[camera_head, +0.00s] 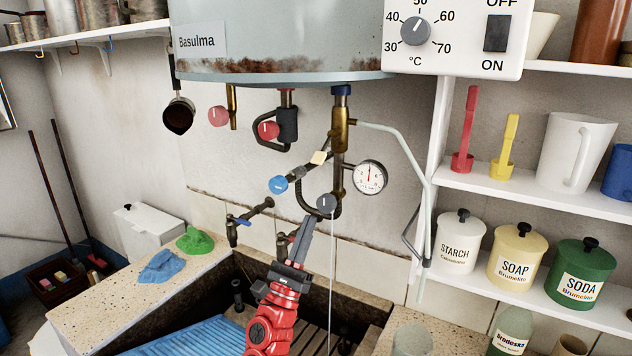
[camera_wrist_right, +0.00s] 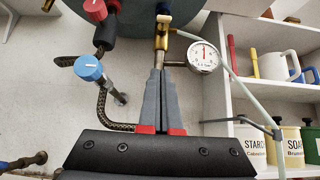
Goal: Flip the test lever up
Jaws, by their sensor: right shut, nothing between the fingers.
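My right gripper (camera_head: 307,222) comes up from below on its red arm, under the boiler's pipework, with its fingers shut and empty. The brass valve (camera_head: 340,130) hangs under the boiler (camera_head: 290,40). I cannot tell surely which part is the test lever. My left gripper is out of view.
A pressure gauge (camera_head: 370,177) and a pale hose (camera_head: 412,165) are close on the right. A blue knob (camera_head: 278,185) and red knobs (camera_head: 268,131) are on the left. The stone trough (camera_head: 100,310) lies below. Shelves with canisters (camera_head: 515,256) stand at right.

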